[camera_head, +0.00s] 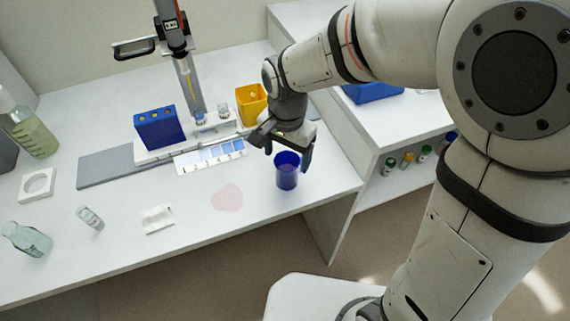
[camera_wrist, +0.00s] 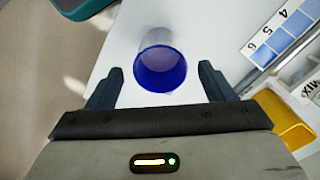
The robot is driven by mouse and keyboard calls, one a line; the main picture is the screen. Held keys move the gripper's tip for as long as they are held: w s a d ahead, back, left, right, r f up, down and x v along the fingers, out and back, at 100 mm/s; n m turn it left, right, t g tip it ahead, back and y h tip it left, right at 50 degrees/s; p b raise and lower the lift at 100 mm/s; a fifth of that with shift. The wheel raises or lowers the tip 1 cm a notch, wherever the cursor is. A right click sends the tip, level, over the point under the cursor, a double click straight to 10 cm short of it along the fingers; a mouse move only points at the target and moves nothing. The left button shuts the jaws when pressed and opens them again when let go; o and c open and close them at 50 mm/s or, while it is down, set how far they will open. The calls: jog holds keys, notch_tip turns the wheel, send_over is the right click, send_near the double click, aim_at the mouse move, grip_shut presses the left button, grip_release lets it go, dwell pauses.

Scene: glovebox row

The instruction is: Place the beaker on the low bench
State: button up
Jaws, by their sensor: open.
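The beaker (camera_head: 287,171) is a blue, cup-shaped vessel standing upright near the right end of the white bench in the head view. In the wrist view the beaker (camera_wrist: 161,68) shows from above, its round blue rim between and just ahead of the two fingers. My gripper (camera_head: 283,157) is open above and around the beaker's far side. In the wrist view my gripper (camera_wrist: 157,85) has a finger to each side with gaps to the beaker. A lower white bench surface (camera_head: 405,118) shows at the right, partly hidden by my arm.
A yellow bin (camera_head: 252,104), a blue box (camera_head: 159,128) and a burette stand are behind the beaker. Several small capped bottles (camera_head: 408,160) are at the right bench's side.

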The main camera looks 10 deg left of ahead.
notch_tip(320, 180, up, 5)
jog(key=shift+f, duration=0.1)
jog(key=s+d+r+n+t, duration=0.1)
jog(key=s+d+n, duration=0.1)
jog(key=d, duration=0.9)
jog(key=s+d+r+n+t, duration=0.1)
jog(key=s+d, duration=0.4)
jog(key=d, duration=0.6)
jog(key=shift+d+n, duration=0.4)
jog(key=shift+n, duration=0.2)
jog(key=shift+r, duration=0.1)
